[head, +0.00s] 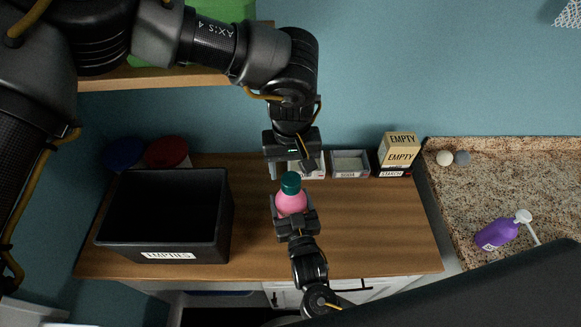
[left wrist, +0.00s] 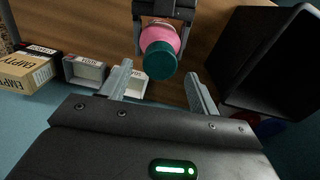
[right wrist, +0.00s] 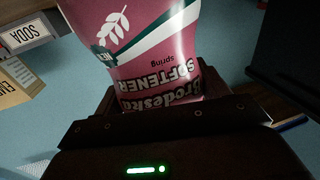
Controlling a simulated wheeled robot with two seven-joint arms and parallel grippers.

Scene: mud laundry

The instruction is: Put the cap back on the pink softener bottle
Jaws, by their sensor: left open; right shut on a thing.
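The pink softener bottle (head: 291,203) stands upright over the wooden counter, with the teal cap (head: 291,183) on its top. Whether the cap is seated fully I cannot tell. My right gripper (head: 293,212) is shut on the bottle's body from the front; the label fills much of the right wrist view (right wrist: 155,50). My left gripper (head: 291,168) is open and empty, just behind and above the cap. In the left wrist view the cap (left wrist: 161,60) shows between the two spread fingers, apart from both, with the pink bottle (left wrist: 160,35) beyond it.
A black EMPTIES bin (head: 215,235) stands left of the bottle. Behind are a SODA box (head: 350,164) and a box marked EMPTY (head: 399,150). Red (head: 167,152) and blue (head: 122,153) round things sit back left. A purple bottle (head: 497,234) lies on the stone counter. The counter right of the bottle is clear.

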